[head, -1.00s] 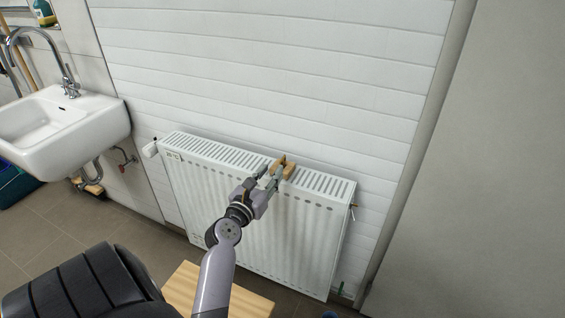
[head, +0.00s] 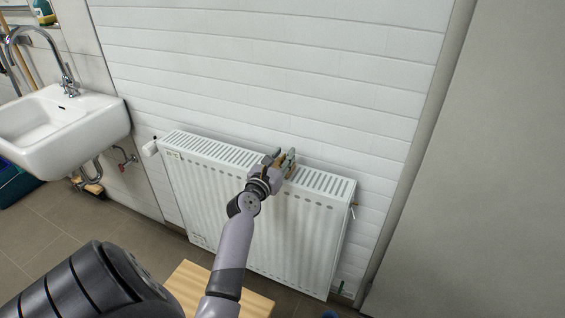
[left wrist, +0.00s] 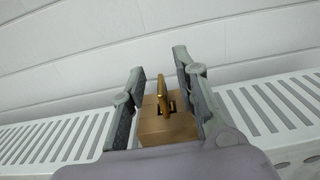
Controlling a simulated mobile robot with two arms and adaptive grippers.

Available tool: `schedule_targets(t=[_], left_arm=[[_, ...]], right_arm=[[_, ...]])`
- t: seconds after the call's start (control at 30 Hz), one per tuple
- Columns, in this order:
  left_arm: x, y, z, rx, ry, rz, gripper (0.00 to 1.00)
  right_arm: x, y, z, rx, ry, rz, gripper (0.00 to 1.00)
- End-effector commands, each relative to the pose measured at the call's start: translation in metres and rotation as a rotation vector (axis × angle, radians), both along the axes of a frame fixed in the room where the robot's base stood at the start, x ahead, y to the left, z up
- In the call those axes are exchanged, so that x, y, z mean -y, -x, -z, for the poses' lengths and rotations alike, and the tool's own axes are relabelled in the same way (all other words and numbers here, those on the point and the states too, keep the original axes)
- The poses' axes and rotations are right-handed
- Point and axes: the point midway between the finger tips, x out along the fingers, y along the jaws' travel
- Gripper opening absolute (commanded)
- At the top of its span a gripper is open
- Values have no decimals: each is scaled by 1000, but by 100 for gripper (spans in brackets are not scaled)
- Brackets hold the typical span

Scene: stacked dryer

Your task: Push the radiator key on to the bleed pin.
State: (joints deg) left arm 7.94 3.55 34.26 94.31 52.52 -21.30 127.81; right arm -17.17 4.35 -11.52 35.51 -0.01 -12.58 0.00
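The brass-coloured radiator key (left wrist: 162,92) stands upright in a slot of a small wooden block (left wrist: 165,128) on top of the white radiator (head: 255,220). My left gripper (left wrist: 163,90) is open, with one finger on each side of the key and block. A gap shows between the fingers and the key. In the head view my left gripper (head: 284,160) is over the radiator's top grille and mostly hides the block and key. A small brass fitting, possibly the bleed pin (head: 354,205), sits at the radiator's right end; its detail is too small to tell. My right gripper is not in view.
A white tiled wall (head: 270,60) stands close behind the radiator. A white sink (head: 60,125) hangs at the left. A wooden surface (head: 190,285) lies low in front of the radiator. The grille is clear on both sides of the block.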

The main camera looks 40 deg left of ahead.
Motion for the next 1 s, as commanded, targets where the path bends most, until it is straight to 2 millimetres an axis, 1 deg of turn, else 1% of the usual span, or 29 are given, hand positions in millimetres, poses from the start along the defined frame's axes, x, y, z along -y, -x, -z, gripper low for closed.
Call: schedule_targets(t=[0.03,0.4,0.43,0.83,1.0], left_arm=[[0,0,0,0,0,0,26],[0,0,0,0,0,0,1],[0,0,0,0,0,0,0],[0,0,-1,0,0,0,0],[1,0,-11,3,1,1,0]], right_arm=[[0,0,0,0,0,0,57],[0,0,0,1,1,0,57],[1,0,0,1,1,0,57],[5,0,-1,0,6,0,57],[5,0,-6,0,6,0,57]])
